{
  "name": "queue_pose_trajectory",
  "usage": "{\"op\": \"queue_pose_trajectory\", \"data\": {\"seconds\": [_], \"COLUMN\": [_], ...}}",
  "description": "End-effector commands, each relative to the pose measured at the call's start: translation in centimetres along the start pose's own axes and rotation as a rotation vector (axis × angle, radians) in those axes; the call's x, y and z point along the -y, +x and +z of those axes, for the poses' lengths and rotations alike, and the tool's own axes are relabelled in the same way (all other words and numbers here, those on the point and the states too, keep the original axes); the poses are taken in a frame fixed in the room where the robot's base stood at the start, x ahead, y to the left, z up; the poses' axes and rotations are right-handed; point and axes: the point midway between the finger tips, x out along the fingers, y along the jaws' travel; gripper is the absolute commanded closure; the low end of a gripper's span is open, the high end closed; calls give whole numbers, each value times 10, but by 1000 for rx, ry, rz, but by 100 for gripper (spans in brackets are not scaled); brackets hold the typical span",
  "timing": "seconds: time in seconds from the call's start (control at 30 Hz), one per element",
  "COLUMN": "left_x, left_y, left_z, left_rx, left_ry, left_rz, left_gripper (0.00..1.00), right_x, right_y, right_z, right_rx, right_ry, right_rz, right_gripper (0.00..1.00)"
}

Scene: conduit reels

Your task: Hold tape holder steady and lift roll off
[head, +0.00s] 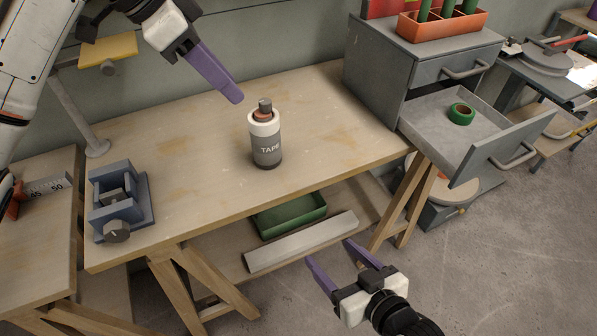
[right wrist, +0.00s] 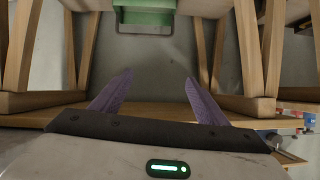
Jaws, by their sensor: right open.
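The tape holder (head: 267,151), a dark grey cylinder marked TAPE, stands upright on the wooden bench. A white band (head: 264,127) circles its upper part. A reddish-brown ring (head: 263,117) and a dark knob sit at its top; I cannot tell which part is the roll. My left gripper (head: 238,98) is above and left of the holder, apart from it. Its purple fingers overlap edge-on, so their gap is hidden. My right gripper (head: 332,252) is open and empty in front of the bench, below the holder. Its spread fingers show in the right wrist view (right wrist: 159,77).
A blue vise (head: 120,205) stands at the bench's left. A grey drawer (head: 455,135) stands open at right, with a green tape roll (head: 461,114) inside. A green tray (head: 290,215) and a grey bar (head: 302,242) lie below the bench. The bench around the holder is clear.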

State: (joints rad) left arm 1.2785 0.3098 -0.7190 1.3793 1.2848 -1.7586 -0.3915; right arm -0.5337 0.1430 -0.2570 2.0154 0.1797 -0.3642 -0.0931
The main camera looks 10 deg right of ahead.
Motion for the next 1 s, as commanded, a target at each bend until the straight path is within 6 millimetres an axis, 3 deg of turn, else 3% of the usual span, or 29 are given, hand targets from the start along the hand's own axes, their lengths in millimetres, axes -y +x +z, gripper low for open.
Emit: {"op": "queue_pose_trajectory", "data": {"seconds": [0.03, 0.1, 0.2, 0.33, 0.43, 0.67, 1.0], "left_x": [0, 0, 0, 0, 0, 0, 0], "left_y": [0, 0, 0, 0, 0, 0, 0], "left_z": [0, 0, 0, 0, 0, 0, 0], "left_rx": [0, -1, -1, -1, -1, -1, -1], "left_ry": [0, 0, 0, 0, 0, 0, 0], "left_rz": [0, 0, 0, 0, 0, 0, 0], "left_gripper": [69, 69, 69, 69, 69, 69, 69], "right_x": [4, 10, 18, 30, 41, 50, 60], "right_y": [6, 11, 12, 12, 15, 29, 81], "right_z": [-31, -70, -118, -164, -180, -190, -215], "right_rx": [-73, -168, -287, -404, -444, -459, -458], "right_ry": [-11, -22, -34, -67, -114, -146, -145], "right_rz": [-19, -43, -73, -109, -133, -145, -145], "right_gripper": [32, 32, 32, 32, 32, 32, 32]}}
